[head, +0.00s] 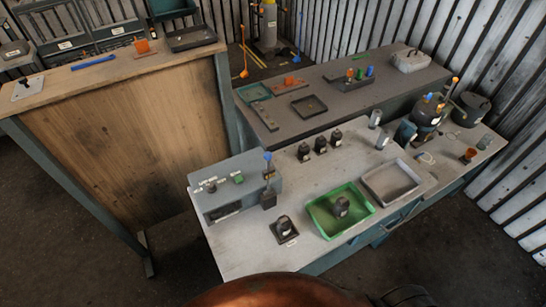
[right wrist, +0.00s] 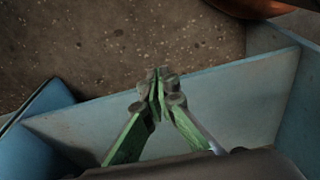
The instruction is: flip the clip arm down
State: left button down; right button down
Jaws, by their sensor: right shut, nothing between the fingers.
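A grey box-shaped unit (head: 232,187) stands at the left end of the near bench, with a green button (head: 238,179) and small labels on top. At its right end is an upright lever with a blue tip (head: 268,157), above a dark block (head: 269,199). I cannot tell for sure whether this lever is the clip arm. My right gripper (right wrist: 160,88) has green fingers with tips together and nothing between them. It is over the floor beside pale blue panels, away from the unit. My left gripper is in neither view.
The near bench (head: 240,255) holds a green tray (head: 317,228) with a dark part in it, an empty grey tray (head: 418,178), a dark part on a small plate (head: 284,228) and several dark parts behind. Pale blue panels (right wrist: 235,90) stand close around my right gripper.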

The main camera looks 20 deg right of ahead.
jog(key=s+f+g+b, duration=0.1)
jog(key=s+f+b, duration=0.3)
jog(key=s+f, duration=1.1)
jog(key=shift+s+f, duration=0.25)
jog(key=shift+s, duration=0.1)
jog(key=shift+s+d, duration=0.1)
jog(key=shift+s, duration=0.05)
